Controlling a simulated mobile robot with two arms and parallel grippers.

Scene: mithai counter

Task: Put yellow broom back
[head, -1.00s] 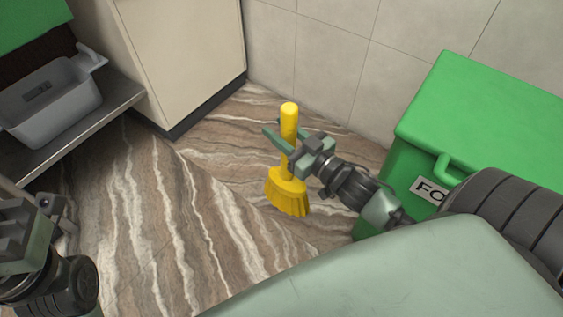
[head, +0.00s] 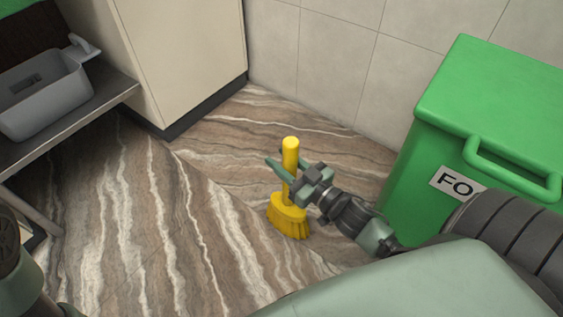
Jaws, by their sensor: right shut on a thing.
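The yellow broom (head: 287,216) is a short hand broom with a thick handle on top and bristles below. It is upright in the middle of the head view. My right gripper (head: 283,170) is shut on its handle, with the handle's top showing above the fingers. I cannot tell whether the bristles touch the floor. Of my left arm, only a part shows at the lower left edge; its gripper is out of view.
A green bin (head: 420,160) with a lid, handle and a label reading "FO" stands at the right. A cream cabinet (head: 190,50) stands at the back left. A grey tub (head: 45,95) sits on a metal shelf (head: 70,125). The marbled floor (head: 180,220) is clear.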

